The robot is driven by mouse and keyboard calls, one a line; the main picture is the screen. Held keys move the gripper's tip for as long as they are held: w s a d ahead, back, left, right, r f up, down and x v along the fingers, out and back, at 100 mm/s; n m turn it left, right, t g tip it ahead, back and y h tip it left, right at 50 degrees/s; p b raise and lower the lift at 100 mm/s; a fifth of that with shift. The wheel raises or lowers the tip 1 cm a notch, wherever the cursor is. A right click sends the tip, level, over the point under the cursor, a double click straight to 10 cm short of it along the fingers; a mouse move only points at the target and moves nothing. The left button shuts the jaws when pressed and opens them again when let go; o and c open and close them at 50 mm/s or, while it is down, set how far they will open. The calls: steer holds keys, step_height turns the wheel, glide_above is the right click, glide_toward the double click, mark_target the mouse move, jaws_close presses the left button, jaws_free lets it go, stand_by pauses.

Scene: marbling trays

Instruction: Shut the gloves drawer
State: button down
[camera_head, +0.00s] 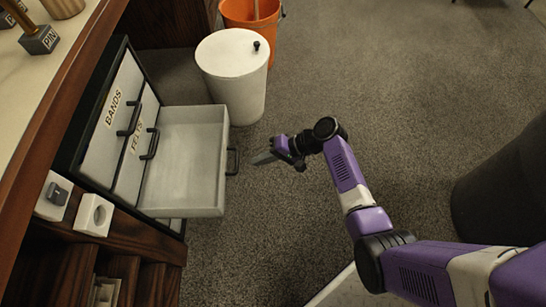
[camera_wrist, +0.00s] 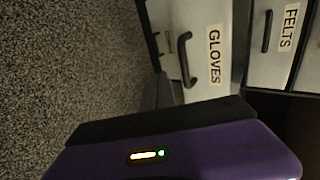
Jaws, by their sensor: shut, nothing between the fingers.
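The gloves drawer (camera_head: 185,165) is pulled out of the cabinet, below the felts drawer. It is pale grey, and its inside looks empty. Its front with the GLOVES label (camera_wrist: 200,72) and black handle shows in the wrist view. In the head view the label is hidden and the handle (camera_head: 233,160) sticks out to the right. My gripper (camera_head: 260,158) is shut and empty, just right of the handle, with a small apparent gap. Its dark fingers (camera_wrist: 163,92) also show in the wrist view, in front of the drawer; contact cannot be told.
The bands drawer (camera_head: 112,110) and felts drawer (camera_head: 138,148) look shut. A white lidded bin (camera_head: 238,85) stands close behind the open drawer, with an orange bucket (camera_head: 262,25) beyond. A dark rounded object (camera_head: 500,190) is at the right. Carpet between is clear.

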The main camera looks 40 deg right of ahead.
mark_target(182, 167)
steer(key=shift+w+a+r+b, duration=0.25)
steer(key=shift+w+a, duration=0.35)
steer(key=shift+a, duration=0.15)
steer(key=shift+w+a+r+b, duration=0.15)
steer(key=shift+w+a+r, duration=0.1)
steer(key=shift+w+a, duration=0.4)
steer(key=shift+s+a, duration=0.1)
steer(key=w+a, duration=0.4)
steer(key=a, duration=0.1)
steer(key=w+a+b, duration=0.1)
steer(key=w+a, duration=0.3)
steer(key=a, duration=0.2)
steer(key=w+a+b, duration=0.1)
steer(key=w+a, duration=0.3)
steer(key=a, duration=0.2)
steer(key=shift+w+a+f, duration=0.1)
steer(key=shift+w+a, duration=0.15)
steer(key=shift+w, duration=0.05)
steer(key=shift+w+a, duration=0.2)
steer(key=shift+a, duration=0.05)
steer(key=shift+a, duration=0.1)
